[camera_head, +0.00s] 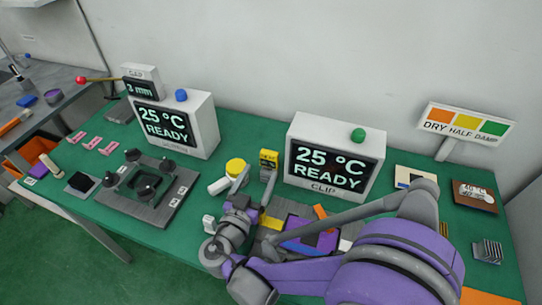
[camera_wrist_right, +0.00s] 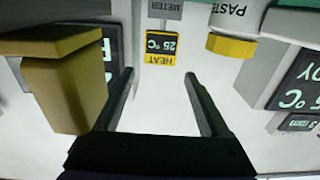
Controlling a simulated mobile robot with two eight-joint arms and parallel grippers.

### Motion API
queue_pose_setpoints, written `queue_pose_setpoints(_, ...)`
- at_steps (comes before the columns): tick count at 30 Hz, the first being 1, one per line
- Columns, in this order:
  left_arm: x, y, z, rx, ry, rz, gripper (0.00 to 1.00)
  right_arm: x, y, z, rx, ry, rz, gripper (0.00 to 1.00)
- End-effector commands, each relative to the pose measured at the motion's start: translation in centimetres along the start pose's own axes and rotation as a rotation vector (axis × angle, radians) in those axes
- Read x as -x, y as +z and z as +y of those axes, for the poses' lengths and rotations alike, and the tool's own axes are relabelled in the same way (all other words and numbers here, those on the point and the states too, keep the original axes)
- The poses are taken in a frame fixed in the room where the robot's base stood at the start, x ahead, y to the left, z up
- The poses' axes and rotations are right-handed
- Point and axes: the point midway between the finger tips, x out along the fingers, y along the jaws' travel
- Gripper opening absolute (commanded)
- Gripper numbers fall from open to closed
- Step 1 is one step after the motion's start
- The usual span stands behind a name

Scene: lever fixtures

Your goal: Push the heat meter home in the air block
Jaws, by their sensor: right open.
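The heat meter (camera_head: 268,160) has a yellow and black head and a grey stem below it. My right gripper (camera_head: 242,183) is low over the table, left of the meter in the head view. It is open with nothing between its fingers (camera_wrist_right: 159,75) in the wrist view. My arm hides the stem's lower end, and I cannot tell the air block apart. My left gripper is out of view.
A paste tube with a yellow cap (camera_head: 235,167) stands close by the gripper. A yellow block (camera_wrist_right: 65,85) is close at left in the wrist view. The right display (camera_head: 335,160) and left display (camera_head: 178,125) stand behind. A dark fixture plate (camera_head: 150,212) is left.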

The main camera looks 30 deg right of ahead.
Motion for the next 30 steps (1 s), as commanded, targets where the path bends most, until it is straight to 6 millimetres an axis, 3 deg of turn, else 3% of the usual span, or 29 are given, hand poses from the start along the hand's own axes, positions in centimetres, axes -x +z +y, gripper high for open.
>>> queue_pose_setpoints(3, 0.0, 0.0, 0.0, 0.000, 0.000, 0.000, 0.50, -1.9, 0.0, 0.1, 0.001, 0.005, 0.001, 0.80)
queue_pose_setpoints(11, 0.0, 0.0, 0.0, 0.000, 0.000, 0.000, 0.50, -4.1, 0.0, 0.1, 0.001, 0.004, 0.000, 0.80)
queue_pose_setpoints(18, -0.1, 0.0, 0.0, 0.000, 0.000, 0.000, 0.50, -7.7, 0.0, 0.1, 0.001, 0.004, 0.000, 0.80)
queue_pose_setpoints(28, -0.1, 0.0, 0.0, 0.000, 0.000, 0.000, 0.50, -8.6, 0.0, 0.1, 0.001, 0.000, 0.000, 0.80)
queue_pose_setpoints(30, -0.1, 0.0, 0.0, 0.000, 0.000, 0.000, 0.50, -8.6, 0.0, 0.1, 0.001, 0.000, 0.000, 0.71)
